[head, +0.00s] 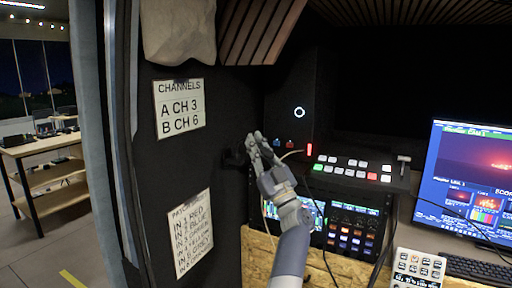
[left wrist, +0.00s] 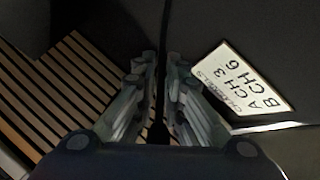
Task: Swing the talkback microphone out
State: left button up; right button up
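My left gripper (head: 255,138) is raised in front of the dark wall, left of the control desk. Its two fingers are close together, with a narrow dark gap between them. A small black fitting (head: 234,158) on the wall touches or passes behind the fingers; it may be the talkback microphone's mount, but it is too dark to be sure. In the left wrist view my left gripper (left wrist: 162,62) has a thin black upright strip (left wrist: 160,105) between its fingers. I cannot tell whether the fingers press on it. My right gripper is out of view.
A channels sign (head: 179,108) and a patch list (head: 191,233) hang on the wall to the left. A switcher panel (head: 352,170), a monitor (head: 470,180) and a keypad (head: 417,268) stand to the right. Cables hang near my left arm. A slatted panel (head: 262,30) is above.

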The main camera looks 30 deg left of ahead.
pick_arm(q)
jog(key=shift+o, duration=0.8)
jog(key=shift+r, duration=0.2)
jog(key=shift+s+d+f, duration=0.1)
jog(key=shift+d+f, duration=0.05)
jog(key=shift+f, duration=0.1)
jog(key=v, duration=0.7)
jog(key=shift+d, duration=0.1)
